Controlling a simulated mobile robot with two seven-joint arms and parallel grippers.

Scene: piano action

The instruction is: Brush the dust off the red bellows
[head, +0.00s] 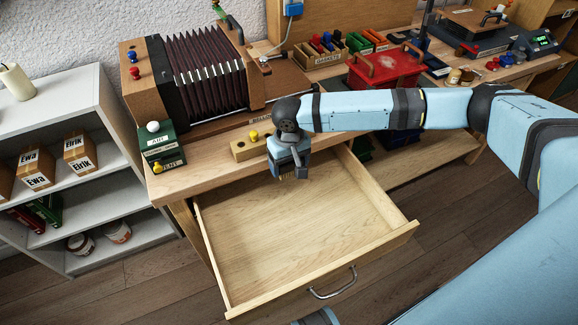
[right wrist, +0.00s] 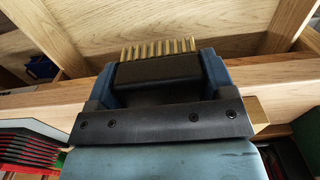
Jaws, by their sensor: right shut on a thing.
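The red bellows (head: 384,70) sits on the bench right of centre in the head view, with a pale dusty patch on its red top and wooden handles. Red pleats that look like part of it (right wrist: 24,152) show at the lower left of the right wrist view. My right gripper (head: 288,168) is above the back of the open drawer, short of the bellows. It is shut on a brush, whose dark body (right wrist: 158,72) and pale bristles (right wrist: 160,48) show in the right wrist view. The brush's handle is hidden.
A large box with dark maroon pleats (head: 203,70) stands at the bench's left. A wooden block with a yellow knob (head: 250,146) is near the front edge. The open drawer (head: 285,225) looks empty. A rack of coloured items (head: 322,52) stands behind, left of the red bellows.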

